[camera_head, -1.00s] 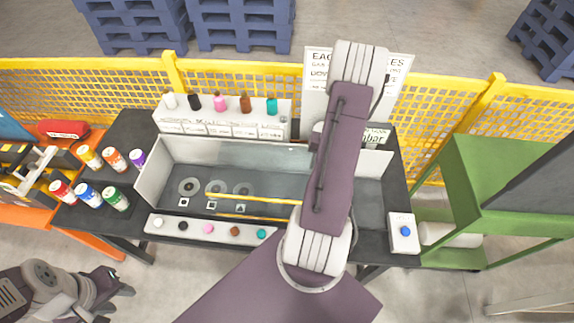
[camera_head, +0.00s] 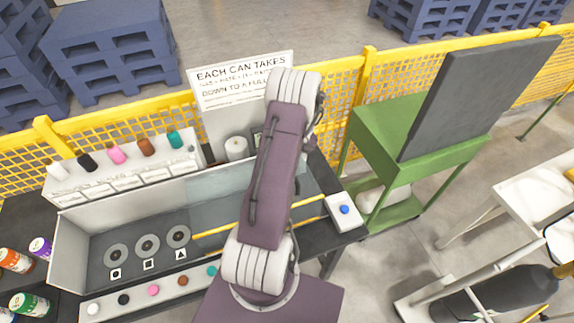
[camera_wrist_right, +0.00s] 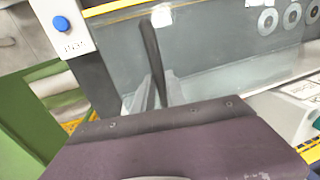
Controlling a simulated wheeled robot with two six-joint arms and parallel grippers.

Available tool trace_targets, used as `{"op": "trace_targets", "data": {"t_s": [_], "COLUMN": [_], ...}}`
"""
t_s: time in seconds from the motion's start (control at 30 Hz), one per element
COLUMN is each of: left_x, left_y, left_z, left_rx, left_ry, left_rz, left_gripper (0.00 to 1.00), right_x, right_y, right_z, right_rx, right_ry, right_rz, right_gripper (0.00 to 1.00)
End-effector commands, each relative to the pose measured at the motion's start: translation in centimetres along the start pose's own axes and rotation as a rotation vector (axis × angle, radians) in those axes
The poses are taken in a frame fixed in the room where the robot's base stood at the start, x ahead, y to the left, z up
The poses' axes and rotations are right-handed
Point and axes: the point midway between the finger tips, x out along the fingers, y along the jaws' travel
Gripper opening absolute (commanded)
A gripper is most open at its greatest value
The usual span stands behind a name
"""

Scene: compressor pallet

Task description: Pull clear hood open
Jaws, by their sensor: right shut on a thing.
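The clear hood (camera_head: 225,203) is a see-through panel with a yellow front edge over the right part of the grey trough (camera_head: 85,260). Its left edge is just right of three grey discs (camera_head: 148,246), which lie uncovered. In the right wrist view, the yellow edge (camera_wrist_right: 112,7) crosses the top. My right gripper (camera_wrist_right: 153,25) shows there as dark, slim fingers, shut at this edge beside a small white tab (camera_wrist_right: 162,15). The exact grip is hard to see. In the head view my right arm hides the gripper and part of the hood. My left gripper is out of view.
A white box with a blue button (camera_head: 344,210) sits at the bench's right end. A green stand (camera_head: 385,135) with a dark panel is beyond it. Colored bottles stand on a white rack (camera_head: 110,180) behind the trough. Cans (camera_head: 17,262) stand at left. A yellow fence runs behind.

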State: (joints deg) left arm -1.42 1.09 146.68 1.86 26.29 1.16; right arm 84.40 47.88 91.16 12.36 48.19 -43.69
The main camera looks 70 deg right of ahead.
Motion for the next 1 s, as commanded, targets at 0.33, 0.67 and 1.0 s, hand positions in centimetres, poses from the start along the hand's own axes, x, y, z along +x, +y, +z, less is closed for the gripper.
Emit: {"op": "trace_targets", "data": {"t_s": [0.33,0.67,1.0], "left_x": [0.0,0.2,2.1], "left_y": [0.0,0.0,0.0], "left_z": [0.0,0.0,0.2], "left_rx": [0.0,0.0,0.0], "left_ry": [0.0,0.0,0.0], "left_rz": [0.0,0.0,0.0], "left_gripper": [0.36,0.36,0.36], "right_x": [-0.2,-0.4,-7.1], "right_y": [0.0,0.0,0.1], "right_z": [-0.2,-0.2,-0.2], "right_rx": [0.0,0.0,0.0], "right_ry": [0.008,0.005,0.008], "right_rz": [0.004,0.002,0.005], "right_gripper": [0.38,0.38,0.38]}}
